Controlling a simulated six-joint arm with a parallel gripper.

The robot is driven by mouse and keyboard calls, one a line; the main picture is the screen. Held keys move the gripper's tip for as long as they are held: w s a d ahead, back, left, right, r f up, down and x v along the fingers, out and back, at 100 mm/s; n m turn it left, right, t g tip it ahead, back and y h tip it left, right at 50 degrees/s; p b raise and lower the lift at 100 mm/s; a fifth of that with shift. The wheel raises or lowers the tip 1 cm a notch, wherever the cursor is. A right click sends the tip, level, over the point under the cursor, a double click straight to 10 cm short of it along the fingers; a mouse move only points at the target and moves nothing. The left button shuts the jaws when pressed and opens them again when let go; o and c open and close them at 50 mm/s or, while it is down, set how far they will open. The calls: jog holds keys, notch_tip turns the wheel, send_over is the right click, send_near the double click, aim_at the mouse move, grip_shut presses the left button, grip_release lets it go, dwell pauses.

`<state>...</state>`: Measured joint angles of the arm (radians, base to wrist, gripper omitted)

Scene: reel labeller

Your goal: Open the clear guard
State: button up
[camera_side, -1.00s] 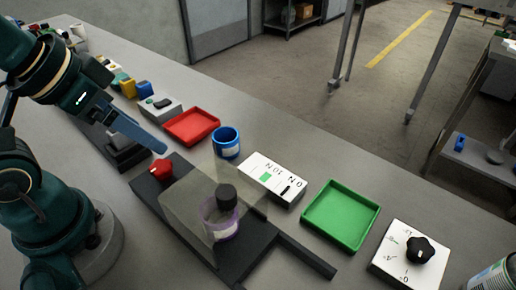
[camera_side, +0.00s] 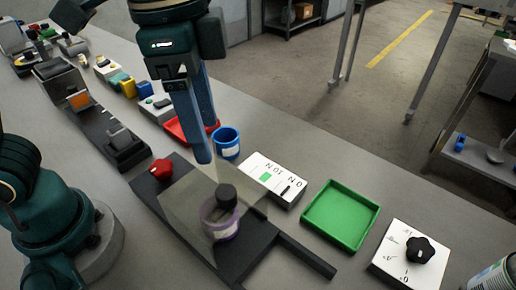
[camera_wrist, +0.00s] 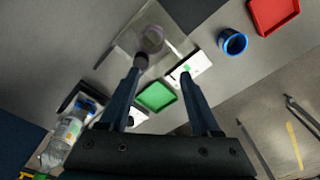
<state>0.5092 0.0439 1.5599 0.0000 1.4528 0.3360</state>
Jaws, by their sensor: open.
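The clear guard (camera_side: 180,212) is a see-through cover standing over the dark base of the labeller. A purple-rimmed reel (camera_side: 222,226) shows through it, with a black knob (camera_side: 226,195) in front of or above the reel. In the wrist view the guard (camera_wrist: 127,40) is at the top, and the knob (camera_wrist: 141,60) appears beside the left fingertip. My gripper (camera_side: 205,158) points down by the guard's far side, open and empty. Its two fingers show apart in the wrist view (camera_wrist: 163,70). Whether a finger touches the guard, I cannot tell.
A red knob (camera_side: 161,169) sits on the base's left end. A blue cup (camera_side: 227,143), a red tray (camera_side: 177,131), a white switch box (camera_side: 272,180) and a green tray (camera_side: 340,216) stand nearby. A dial box (camera_side: 408,262) is at the right.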

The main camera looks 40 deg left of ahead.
aim_at(226, 192)
jog(key=shift+m+g, duration=0.4)
jog(key=shift+m, duration=0.4)
jog(key=d+f, duration=0.1)
jog(key=s+d+f, duration=0.1)
jog(key=d, duration=0.1)
jog(key=shift+d+f, duration=0.2)
jog(key=shift+d, duration=0.05)
jog(key=shift+f, duration=2.55)
grip_shut()
jog(key=shift+r, duration=0.1)
